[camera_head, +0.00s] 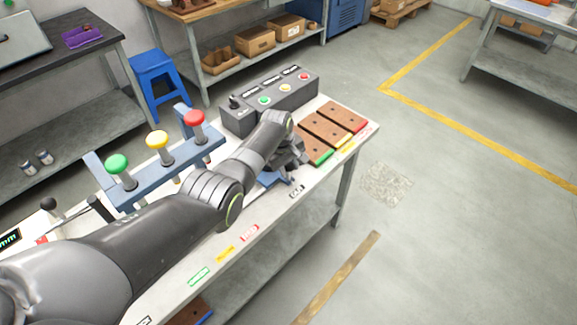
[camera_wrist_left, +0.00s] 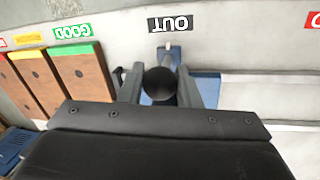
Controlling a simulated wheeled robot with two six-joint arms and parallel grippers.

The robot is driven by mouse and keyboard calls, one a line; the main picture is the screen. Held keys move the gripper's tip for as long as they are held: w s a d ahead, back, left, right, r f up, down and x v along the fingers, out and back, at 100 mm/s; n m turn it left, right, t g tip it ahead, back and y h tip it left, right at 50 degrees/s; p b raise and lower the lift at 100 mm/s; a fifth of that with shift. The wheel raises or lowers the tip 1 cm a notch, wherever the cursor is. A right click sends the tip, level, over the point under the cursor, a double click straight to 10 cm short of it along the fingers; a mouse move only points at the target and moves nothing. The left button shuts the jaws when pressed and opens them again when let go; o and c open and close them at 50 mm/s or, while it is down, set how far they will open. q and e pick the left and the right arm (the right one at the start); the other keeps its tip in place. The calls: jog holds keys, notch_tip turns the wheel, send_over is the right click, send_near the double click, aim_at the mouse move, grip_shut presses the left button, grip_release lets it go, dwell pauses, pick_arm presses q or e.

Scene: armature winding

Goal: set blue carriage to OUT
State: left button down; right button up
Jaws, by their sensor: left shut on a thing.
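The blue carriage (camera_head: 271,179) sits near the front edge of the bench, mostly hidden by my left arm and gripper. It also shows in the left wrist view (camera_wrist_left: 207,88), with a black round knob (camera_wrist_left: 160,83) on it. My left gripper (camera_head: 294,164) is over the carriage, and in the wrist view its two fingers (camera_wrist_left: 160,88) are shut on the knob from both sides. A black OUT label (camera_wrist_left: 170,23) lies in line with the carriage's small grey pointer (camera_wrist_left: 168,46). The right gripper is not in view.
Brown blocks with green, yellow and red edges (camera_head: 325,133) lie beside the gripper. A grey box with coloured buttons (camera_head: 272,98) stands behind. A blue rack with green, yellow and red knobs (camera_head: 160,165) stands left of the forearm.

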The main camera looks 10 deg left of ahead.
pick_arm(q)
jog(key=c, duration=1.4)
grip_release()
jog(key=shift+w+d+r, duration=0.1)
jog(key=shift+d+r, duration=0.05)
jog(key=o, duration=0.3)
jog(key=shift+w+d, duration=0.1)
jog(key=shift+w, duration=0.05)
jog(key=shift+r+p, duration=0.35)
jog(key=shift+r, duration=0.05)
jog(key=r, duration=0.3)
jog(key=a+r+p, duration=0.1)
jog(key=shift+s+r, duration=0.25)
jog(key=shift+s, duration=0.15)
notch_tip(320, 180, up, 12)
jog(key=s+a+b, duration=0.1)
jog(key=shift+s+a+f, duration=0.2)
jog(key=shift+a+f, duration=0.05)
